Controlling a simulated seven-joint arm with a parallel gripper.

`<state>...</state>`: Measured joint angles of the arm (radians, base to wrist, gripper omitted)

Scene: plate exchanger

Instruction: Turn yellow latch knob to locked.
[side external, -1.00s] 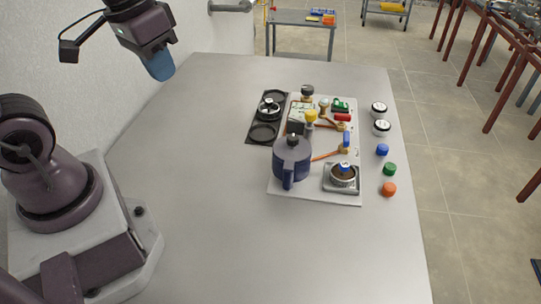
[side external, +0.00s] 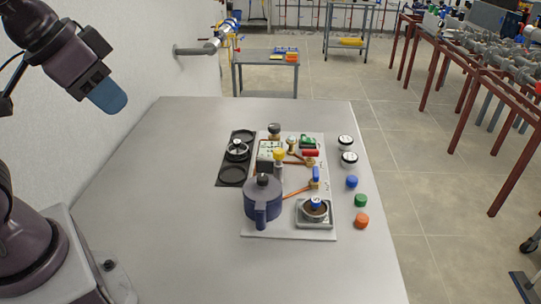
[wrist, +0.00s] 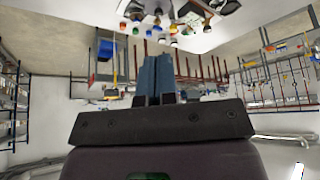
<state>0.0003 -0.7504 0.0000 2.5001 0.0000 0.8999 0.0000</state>
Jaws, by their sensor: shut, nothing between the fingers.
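My gripper (side external: 117,103), with blue fingers, is high at the upper left of the side view, well apart from the board and the knob. In the wrist view its fingers (wrist: 156,72) are together with nothing between them. The wrist view shows the board's parts only small, at the top edge, and I cannot pick out the yellow knob there.
A dark blue pot (side external: 262,200) stands in front of the knob. A grey square fixture (side external: 315,222) and blue-handled valve (side external: 316,176) are to its right. A black tray (side external: 222,184) lies left of the board. Caps, including an orange one (side external: 361,220), line the right. The table's left is clear.

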